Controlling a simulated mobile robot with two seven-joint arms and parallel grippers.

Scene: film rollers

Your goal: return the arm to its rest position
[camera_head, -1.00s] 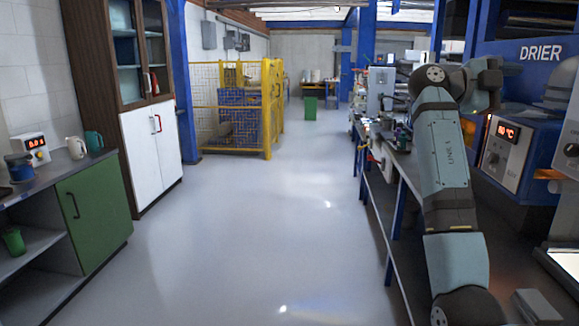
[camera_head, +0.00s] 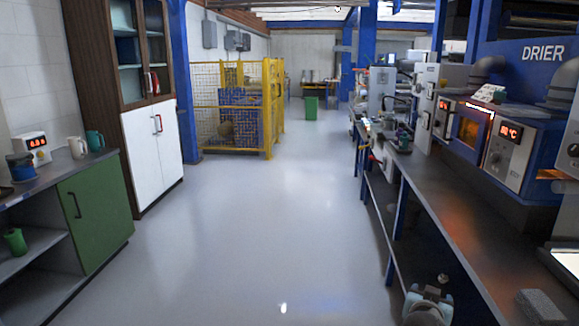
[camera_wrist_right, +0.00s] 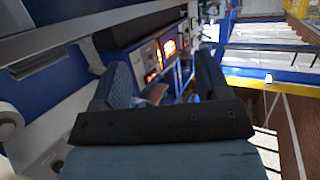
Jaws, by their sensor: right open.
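My right arm shows only as a small piece at the bottom edge of the head view, right of centre and low beside the workbench (camera_head: 440,215). Its gripper is outside the head view. In the right wrist view my right gripper (camera_wrist_right: 160,92) is open, its two dark padded fingers well apart. I see nothing held between them. Past the fingers, machine panels with glowing displays show tilted. My left arm and gripper are in neither view.
A blue drier (camera_head: 535,85) and lit control boxes stand along the bench at the right. A green cabinet (camera_head: 95,210) and a tall wooden cupboard (camera_head: 125,80) line the left. A yellow mesh cage (camera_head: 240,110) stands farther back. The middle floor (camera_head: 260,230) is clear.

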